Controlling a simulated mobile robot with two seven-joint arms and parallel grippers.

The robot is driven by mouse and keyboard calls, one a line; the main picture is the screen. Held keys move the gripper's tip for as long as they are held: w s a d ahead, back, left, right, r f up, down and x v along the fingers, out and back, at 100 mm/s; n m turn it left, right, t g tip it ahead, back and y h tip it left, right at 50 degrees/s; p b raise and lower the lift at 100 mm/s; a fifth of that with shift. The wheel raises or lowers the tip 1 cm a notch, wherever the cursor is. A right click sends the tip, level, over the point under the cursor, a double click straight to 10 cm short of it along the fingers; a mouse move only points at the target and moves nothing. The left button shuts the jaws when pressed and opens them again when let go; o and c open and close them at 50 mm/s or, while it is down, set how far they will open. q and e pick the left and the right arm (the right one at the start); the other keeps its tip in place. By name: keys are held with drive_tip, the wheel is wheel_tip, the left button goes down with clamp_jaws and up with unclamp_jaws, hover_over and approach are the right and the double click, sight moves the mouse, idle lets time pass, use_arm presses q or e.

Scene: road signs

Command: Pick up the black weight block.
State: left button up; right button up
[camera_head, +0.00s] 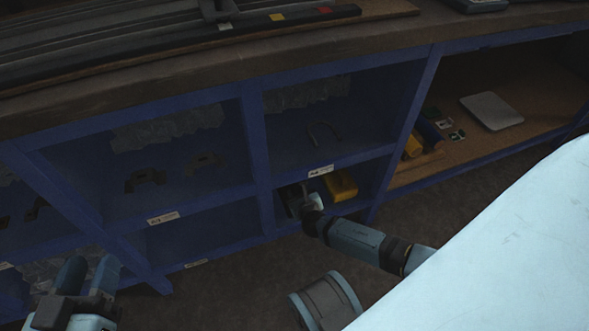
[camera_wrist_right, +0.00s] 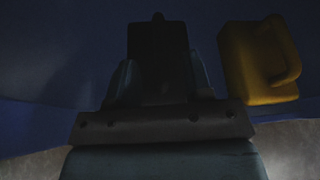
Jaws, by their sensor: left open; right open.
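The black weight block (camera_wrist_right: 158,48) is a dark upright shape with a small knob on top in the right wrist view. My right gripper (camera_wrist_right: 161,84) is open, with one finger on each side of the block's lower part. I cannot tell whether either finger touches it. In the head view my right gripper (camera_head: 304,198) reaches into a lower blue shelf compartment and largely hides the block. My left gripper (camera_head: 90,274) is open and empty at the lower left, in front of the shelves and away from the block.
The blue shelf frame (camera_head: 335,165) encloses the compartment. A light panel (camera_head: 520,250) covers the lower right.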

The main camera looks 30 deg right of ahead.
sight(296, 189)
drive_tip(key=b+x, duration=0.1)
drive_tip(key=x, duration=0.1)
drive_tip(key=f+b+x, duration=0.1)
drive_tip(key=b+x, duration=0.1)
drive_tip(key=shift+d, duration=0.1)
drive_tip(key=shift+w+d+b, duration=0.15)
drive_tip(key=shift+w+b, duration=0.15)
drive_tip(key=shift+w, duration=0.1)
use_arm(q)
drive_tip(key=m, duration=0.1)
drive_tip(key=w+a+m+t, duration=0.1)
drive_tip(key=shift+w+r+m+h, duration=0.25)
drive_tip(key=shift+m+h, duration=0.05)
drive_tip(key=shift+h, duration=0.1)
use_arm(e)
clamp_jaws()
idle(0.3)
